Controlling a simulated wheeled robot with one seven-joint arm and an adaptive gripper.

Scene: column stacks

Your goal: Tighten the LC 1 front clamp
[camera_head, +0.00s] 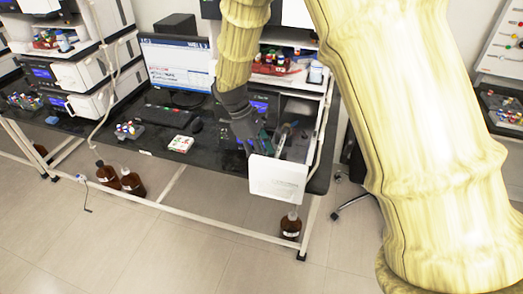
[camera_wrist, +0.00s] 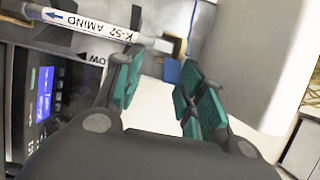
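My gripper (camera_wrist: 160,78) has its two green-padded fingers spread apart, with nothing between them. In the head view my gripper (camera_head: 262,142) is at the open column compartment of the right-hand stack, just behind the open white door (camera_head: 278,182). The column also shows in the head view (camera_head: 283,138). Which part is the front clamp is hard to tell.
A module with a lit blue display (camera_wrist: 45,93) lies left of the fingers in the wrist view. A monitor (camera_head: 178,65), keyboard (camera_head: 167,115) and a red-and-white box (camera_head: 181,144) are on the dark bench. Brown bottles (camera_head: 131,181) stand on the floor below.

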